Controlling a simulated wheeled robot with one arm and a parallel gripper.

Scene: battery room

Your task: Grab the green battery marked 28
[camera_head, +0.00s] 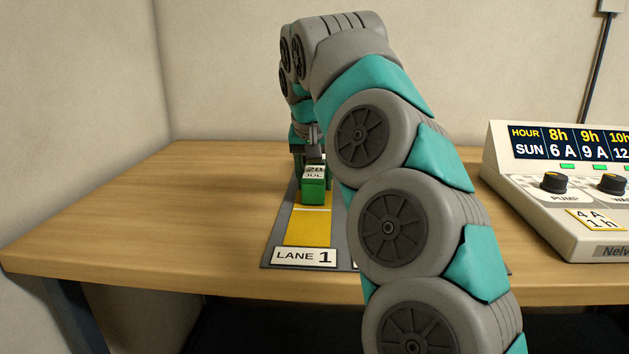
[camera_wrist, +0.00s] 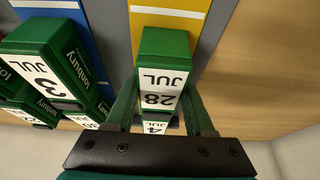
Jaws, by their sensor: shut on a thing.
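The green battery marked 28 JUL (camera_head: 313,190) is over the yellow strip of lane 1 in the head view; I cannot tell whether it is touching the lane. It also shows in the wrist view (camera_wrist: 165,43), its white date label upside down there. My gripper (camera_wrist: 159,92) is shut on this battery, one green finger on each side. In the head view my gripper (camera_head: 313,160) is just behind and above it, partly hidden by my arm. Another labelled battery (camera_wrist: 155,127), showing a 4, is partly hidden behind it in the wrist view.
In the wrist view, a green battery marked JUL 3 (camera_wrist: 35,48) stands left by the blue lane (camera_wrist: 62,17), with more batteries around it. A lane 1 sign (camera_head: 305,257) lies at the near end. A control panel (camera_head: 580,215) stands right. The table's left side (camera_head: 170,220) is clear.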

